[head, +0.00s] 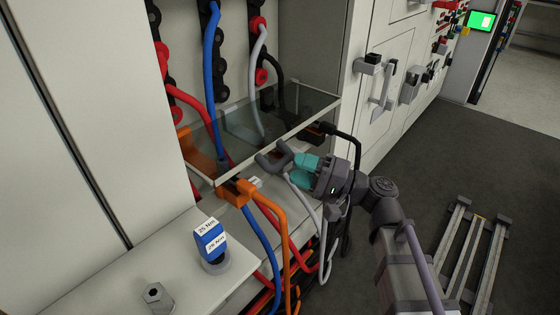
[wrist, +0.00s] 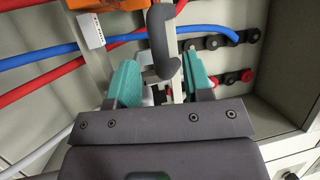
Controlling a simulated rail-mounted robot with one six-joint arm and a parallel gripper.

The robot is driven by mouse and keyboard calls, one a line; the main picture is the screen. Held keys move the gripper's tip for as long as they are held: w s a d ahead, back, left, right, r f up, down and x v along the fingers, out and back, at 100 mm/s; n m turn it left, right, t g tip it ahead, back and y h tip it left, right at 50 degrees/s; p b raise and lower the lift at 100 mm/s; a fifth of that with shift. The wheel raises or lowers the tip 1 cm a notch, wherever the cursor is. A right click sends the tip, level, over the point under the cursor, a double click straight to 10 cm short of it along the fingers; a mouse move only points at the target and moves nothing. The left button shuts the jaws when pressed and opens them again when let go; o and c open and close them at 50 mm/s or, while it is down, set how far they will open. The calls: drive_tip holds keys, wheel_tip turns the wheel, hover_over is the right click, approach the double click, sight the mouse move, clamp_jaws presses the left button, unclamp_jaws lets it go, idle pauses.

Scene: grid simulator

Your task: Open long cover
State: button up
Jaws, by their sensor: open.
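The long cover (head: 285,110) is a clear panel with a pale front edge, lying across the cabinet bay below the cable sockets. A dark grey handle (head: 268,165) sits near the middle of its front edge. My gripper (head: 300,164), with teal fingers, is open just right of and in front of the handle. In the wrist view, the hooked handle (wrist: 161,42) lies ahead between the two teal fingers of my gripper (wrist: 165,82). Whether the fingers touch it I cannot tell.
Orange connectors (head: 237,190) and red, blue and white cables hang below the cover. A blue-labelled tool (head: 210,240) and a hex nut (head: 157,296) stand on the ledge at lower left. A metal frame (head: 470,255) lies on the floor at right. Open floor lies beyond my arm.

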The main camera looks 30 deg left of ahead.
sight(281, 160)
drive_tip(key=x, duration=0.5)
drive_tip(key=shift+d, duration=0.1)
drive_tip(key=shift+c, duration=0.4)
clamp_jaws()
